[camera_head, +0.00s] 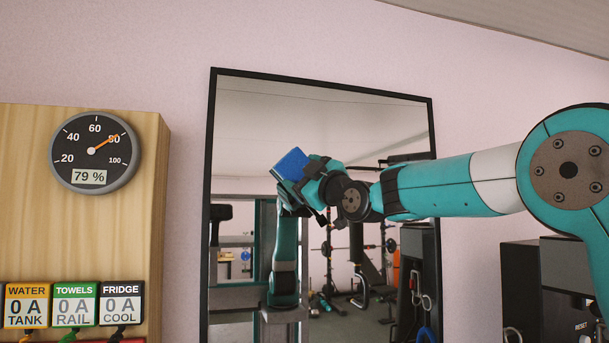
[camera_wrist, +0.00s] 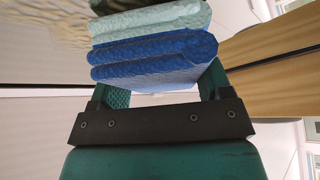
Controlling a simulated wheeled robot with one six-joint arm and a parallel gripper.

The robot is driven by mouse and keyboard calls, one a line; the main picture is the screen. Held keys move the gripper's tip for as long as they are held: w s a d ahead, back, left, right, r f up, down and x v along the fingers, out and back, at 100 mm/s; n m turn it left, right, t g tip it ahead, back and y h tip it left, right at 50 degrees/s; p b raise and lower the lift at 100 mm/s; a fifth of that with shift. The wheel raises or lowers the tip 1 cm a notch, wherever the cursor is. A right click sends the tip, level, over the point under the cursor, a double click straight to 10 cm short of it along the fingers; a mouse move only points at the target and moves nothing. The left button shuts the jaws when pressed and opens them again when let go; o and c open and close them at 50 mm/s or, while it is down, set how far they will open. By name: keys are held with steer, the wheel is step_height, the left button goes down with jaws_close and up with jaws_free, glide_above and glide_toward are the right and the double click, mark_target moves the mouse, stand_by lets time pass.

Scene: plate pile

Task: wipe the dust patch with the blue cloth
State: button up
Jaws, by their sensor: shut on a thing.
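The blue cloth (camera_head: 291,164) is in my gripper (camera_head: 303,180), in front of the middle of the mirror (camera_head: 300,108). In the wrist view the folded blue cloth (camera_wrist: 155,68) sits between the two fingers of my gripper (camera_wrist: 165,88), which is shut on it. Paler and darker bands show beyond the cloth; I cannot tell whether they are layers or reflection. Whether the cloth touches the glass is unclear. No dust patch stands out clearly in the head view. A brownish smear (camera_wrist: 45,20) shows at the upper left of the wrist view; it may be dust.
The mirror has a thin black frame and reflects my arm and gym gear. A wooden panel (camera_head: 40,230) with a round gauge (camera_head: 93,153) and several labelled switches stands at the left. Dark cabinets (camera_head: 522,285) stand at the lower right. Pink wall (camera_head: 190,60) surrounds the mirror.

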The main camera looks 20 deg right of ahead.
steer(key=shift+w, duration=0.2)
steer(key=shift+d+f, duration=0.1)
steer(key=shift+d, duration=0.15)
steer(key=shift+s+d+b, duration=0.15)
steer(key=shift+d+b, duration=0.9)
steer(key=shift+d, duration=0.6)
steer(key=shift+d+b, duration=0.45)
steer(key=shift+d, duration=0.75)
steer(key=d+b, duration=0.2)
steer(key=d, duration=0.3)
steer(key=shift+a, duration=0.15)
